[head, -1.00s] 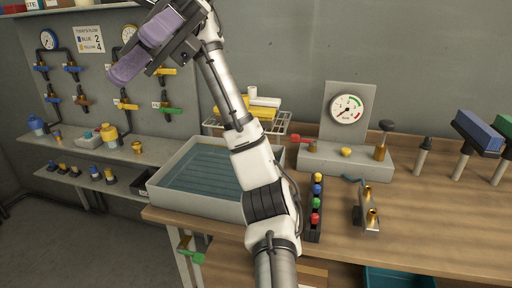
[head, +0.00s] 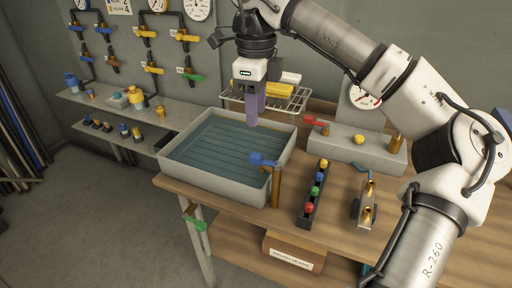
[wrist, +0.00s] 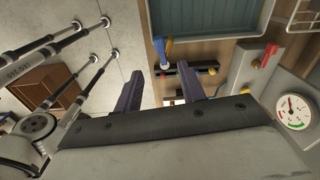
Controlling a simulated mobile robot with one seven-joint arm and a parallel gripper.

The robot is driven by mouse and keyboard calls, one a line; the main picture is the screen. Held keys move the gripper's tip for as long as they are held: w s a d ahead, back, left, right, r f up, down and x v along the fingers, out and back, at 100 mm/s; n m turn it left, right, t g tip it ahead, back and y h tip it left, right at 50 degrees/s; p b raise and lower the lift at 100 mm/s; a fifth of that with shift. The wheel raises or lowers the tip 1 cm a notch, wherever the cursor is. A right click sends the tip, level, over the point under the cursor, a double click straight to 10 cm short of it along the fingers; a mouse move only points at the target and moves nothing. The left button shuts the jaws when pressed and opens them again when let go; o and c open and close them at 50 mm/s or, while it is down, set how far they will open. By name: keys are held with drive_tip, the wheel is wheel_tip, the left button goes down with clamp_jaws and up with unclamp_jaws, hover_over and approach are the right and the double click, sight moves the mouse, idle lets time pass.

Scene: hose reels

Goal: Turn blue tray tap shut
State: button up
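The blue tray tap (head: 264,160) has a blue lever on top of an upright brass post (head: 276,186) at the front right corner of the grey tray (head: 215,182). Its lever points left over the tray rim, across the post. In the wrist view the blue lever (wrist: 164,50) shows just beyond the fingertips. My gripper (head: 251,122) points down above the back right part of the tray, apart from the tap. In the wrist view my gripper (wrist: 161,80) has its two purple fingers spread with nothing between them.
Right of the tap stands a black rack (head: 314,195) with several coloured knobs. Behind are a red-handled tap (head: 316,121) on a grey block (head: 350,143) and a wire rack (head: 290,101) with yellow items. A green-handled tap (head: 195,222) hangs below the tray.

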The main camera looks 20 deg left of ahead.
sight(256, 154)
wheel_tip(256, 154, down, 12)
drive_tip(key=shift+r+p, duration=0.25)
drive_tip(key=shift+p, duration=0.65)
drive_tip(key=shift+c, duration=0.3)
clamp_jaws()
